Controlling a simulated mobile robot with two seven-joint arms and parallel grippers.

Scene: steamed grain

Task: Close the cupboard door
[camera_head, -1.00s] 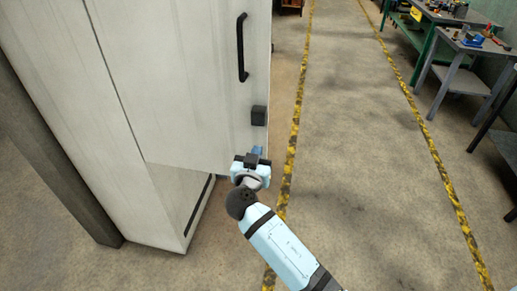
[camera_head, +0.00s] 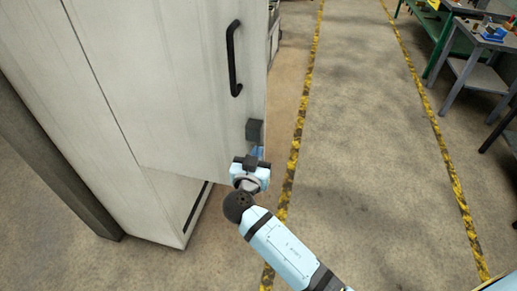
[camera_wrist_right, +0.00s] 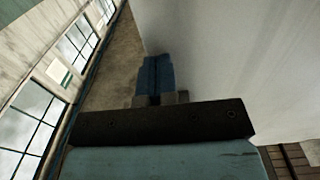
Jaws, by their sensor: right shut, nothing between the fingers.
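The cupboard (camera_head: 75,150) is a tall, pale grey cabinet at the left of the head view. Its door (camera_head: 185,100) stands open, with a black bar handle (camera_head: 233,58) and a dark square block (camera_head: 254,131) near its right edge. My right gripper (camera_head: 257,153) is at the door's lower right edge, just below the block. In the right wrist view its blue fingers (camera_wrist_right: 156,75) are together and empty, close to the pale door surface (camera_wrist_right: 230,60). I cannot tell whether they touch it. My left gripper is not in view.
The concrete floor right of the door is clear, with yellow-black striped lines (camera_head: 299,115) along it. Workbenches (camera_head: 480,62) with small items stand at the upper right. A dark post (camera_head: 40,160) stands left of the cupboard.

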